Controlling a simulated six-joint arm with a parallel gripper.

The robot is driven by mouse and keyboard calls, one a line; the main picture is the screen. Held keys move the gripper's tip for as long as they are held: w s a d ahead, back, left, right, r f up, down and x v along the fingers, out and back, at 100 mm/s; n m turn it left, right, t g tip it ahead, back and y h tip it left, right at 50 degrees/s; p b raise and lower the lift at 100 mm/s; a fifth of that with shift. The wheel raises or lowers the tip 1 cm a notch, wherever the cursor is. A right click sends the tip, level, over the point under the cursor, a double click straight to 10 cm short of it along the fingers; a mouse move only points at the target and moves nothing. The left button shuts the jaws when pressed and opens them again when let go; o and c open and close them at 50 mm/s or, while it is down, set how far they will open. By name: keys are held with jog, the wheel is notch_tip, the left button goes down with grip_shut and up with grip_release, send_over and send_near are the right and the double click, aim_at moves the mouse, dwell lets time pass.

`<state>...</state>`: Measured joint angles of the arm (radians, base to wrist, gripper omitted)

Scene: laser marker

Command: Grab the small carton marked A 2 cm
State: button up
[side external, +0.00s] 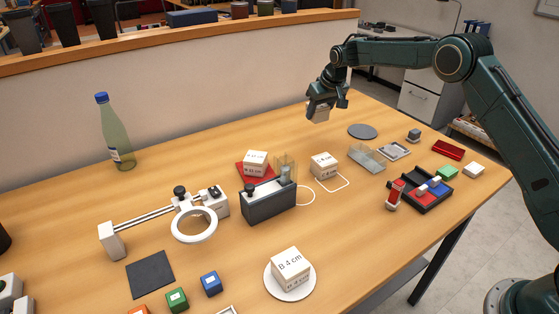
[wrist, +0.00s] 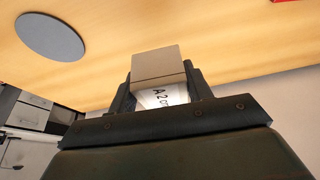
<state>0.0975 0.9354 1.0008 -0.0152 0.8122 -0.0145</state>
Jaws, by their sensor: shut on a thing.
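My gripper (side external: 323,100) is raised above the far right part of the table. It is shut on a small carton (side external: 319,111), which hangs clear of the tabletop. In the wrist view the carton (wrist: 158,70) sits between the two fingers of my gripper (wrist: 158,85). It has a plain brown-grey face and a white label reading "A 2 cm", partly cut off by the gripper body.
Other white cartons stand on the table: one marked B 4 cm (side external: 290,268) on a white disc, one on a red square (side external: 255,162) and one at the middle (side external: 324,165). A grey disc (side external: 362,131) lies right of my gripper. A bottle (side external: 114,135) stands far left.

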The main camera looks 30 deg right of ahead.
aim_at(321, 106)
notch_tip(321, 106, up, 11)
jog(key=shift+r, duration=0.2)
jog(key=shift+d, duration=0.1)
dwell(0.6)
